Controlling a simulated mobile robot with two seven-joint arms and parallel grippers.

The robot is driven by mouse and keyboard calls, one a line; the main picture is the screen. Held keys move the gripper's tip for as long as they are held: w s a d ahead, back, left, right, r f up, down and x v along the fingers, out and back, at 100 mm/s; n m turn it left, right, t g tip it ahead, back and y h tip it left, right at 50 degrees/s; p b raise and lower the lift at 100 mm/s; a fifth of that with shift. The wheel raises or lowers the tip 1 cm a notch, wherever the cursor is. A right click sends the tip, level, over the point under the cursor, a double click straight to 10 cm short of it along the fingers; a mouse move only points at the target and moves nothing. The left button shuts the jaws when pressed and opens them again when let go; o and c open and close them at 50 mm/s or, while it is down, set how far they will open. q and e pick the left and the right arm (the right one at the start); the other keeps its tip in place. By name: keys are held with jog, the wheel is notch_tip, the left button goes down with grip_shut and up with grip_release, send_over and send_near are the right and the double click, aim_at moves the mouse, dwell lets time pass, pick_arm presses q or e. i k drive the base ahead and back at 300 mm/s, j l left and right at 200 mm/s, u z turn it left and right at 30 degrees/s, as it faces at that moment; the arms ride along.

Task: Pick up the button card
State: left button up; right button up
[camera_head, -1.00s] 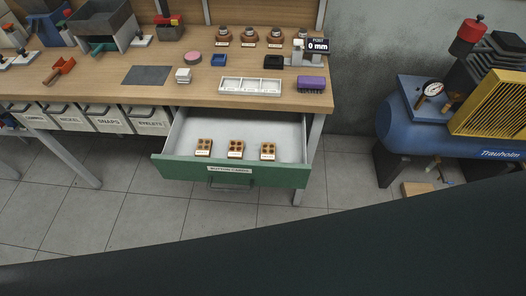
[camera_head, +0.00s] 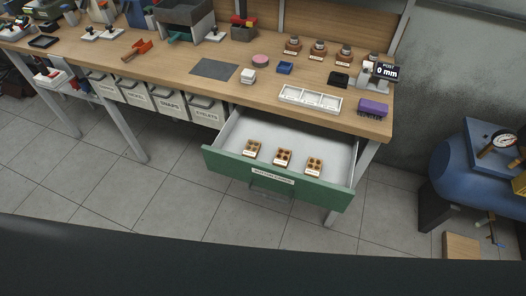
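Three button cards lie in a row in an open green-fronted drawer (camera_head: 277,180) under the workbench. The left card (camera_head: 252,149), the middle card (camera_head: 283,157) and the right card (camera_head: 314,166) are small and tan with dark round buttons and a pale label strip. The labels are too small to read. The cards are apart from one another, near the drawer's front wall. Neither of my grippers shows in the head view.
The workbench (camera_head: 180,60) above holds a white three-part tray (camera_head: 310,98), a purple brush-like block (camera_head: 373,108) and a dark mat (camera_head: 215,69). Labelled bins (camera_head: 170,101) hang left of the drawer. A blue compressor (camera_head: 470,170) stands at right. Floor before the drawer is clear.

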aim_at(251, 150)
jog(key=i+j+z, duration=0.15)
jog(key=j+z, duration=0.3)
jog(key=j, duration=0.35)
jog(key=j+z, duration=0.5)
jog(key=j, duration=0.25)
